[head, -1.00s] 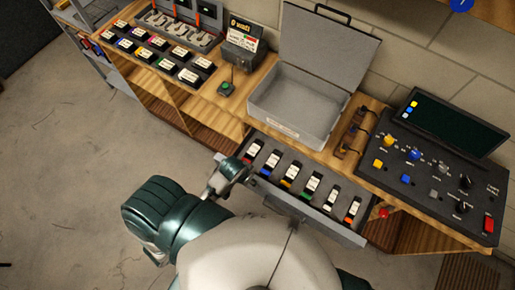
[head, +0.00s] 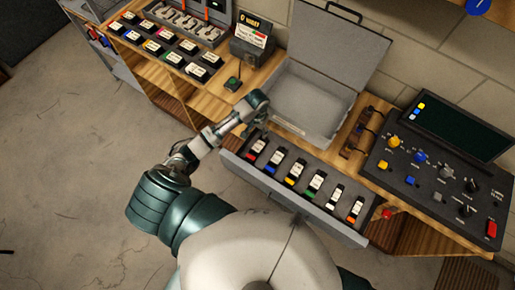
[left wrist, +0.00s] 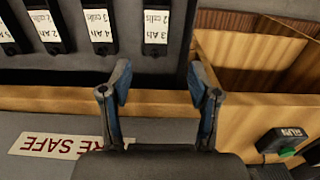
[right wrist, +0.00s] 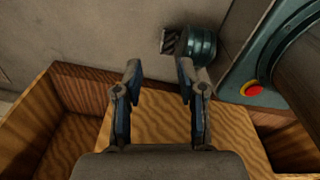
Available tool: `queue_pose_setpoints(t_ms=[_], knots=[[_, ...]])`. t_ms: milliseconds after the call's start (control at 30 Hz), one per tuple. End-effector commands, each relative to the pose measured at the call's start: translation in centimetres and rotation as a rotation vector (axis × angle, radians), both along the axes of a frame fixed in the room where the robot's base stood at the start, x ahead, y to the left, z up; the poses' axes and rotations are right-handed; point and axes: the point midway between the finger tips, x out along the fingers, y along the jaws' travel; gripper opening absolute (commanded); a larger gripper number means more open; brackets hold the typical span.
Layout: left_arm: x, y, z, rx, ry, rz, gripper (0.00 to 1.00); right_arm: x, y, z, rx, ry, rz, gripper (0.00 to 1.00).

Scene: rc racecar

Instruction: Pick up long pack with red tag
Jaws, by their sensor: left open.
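The pack with the red tag (head: 257,149) is a black pack with a white label, at the left end of the open grey drawer (head: 285,196). In the left wrist view it appears to be the rightmost pack (left wrist: 156,26), with its tag out of sight. My left gripper (head: 258,108) is open and empty, above the bench edge behind the drawer's left end; its fingers (left wrist: 160,82) are apart from the pack. My right gripper (right wrist: 158,72) is open and empty, outside the head view.
Other packs, with blue (head: 276,158), yellow and further tags, stand in the same drawer. A grey case (head: 303,104) with its lid up sits behind it. A small box with a green button (head: 233,84) is to the left. A control panel (head: 440,175) is at right.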

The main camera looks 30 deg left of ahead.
Motion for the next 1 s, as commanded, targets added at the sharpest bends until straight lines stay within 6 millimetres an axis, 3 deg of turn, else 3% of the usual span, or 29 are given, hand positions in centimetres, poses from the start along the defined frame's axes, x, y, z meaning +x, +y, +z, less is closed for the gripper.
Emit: queue_pose_setpoints(t_ms=[100,333,1000], knots=[[-0.2,-0.2,-3.0,0.0,0.007,-0.001,0.61,0.0,0.3,-0.1,0.003,0.001,-0.001,0.4],[-0.2,-0.4,-8.1,0.001,0.003,-0.002,0.61,-0.1,1.7,-0.4,0.02,0.001,-0.005,0.4],[-1.0,-0.4,-15.4,0.001,0.0,-0.003,0.61,-0.1,0.7,-0.6,0.008,0.002,0.0,0.4]])
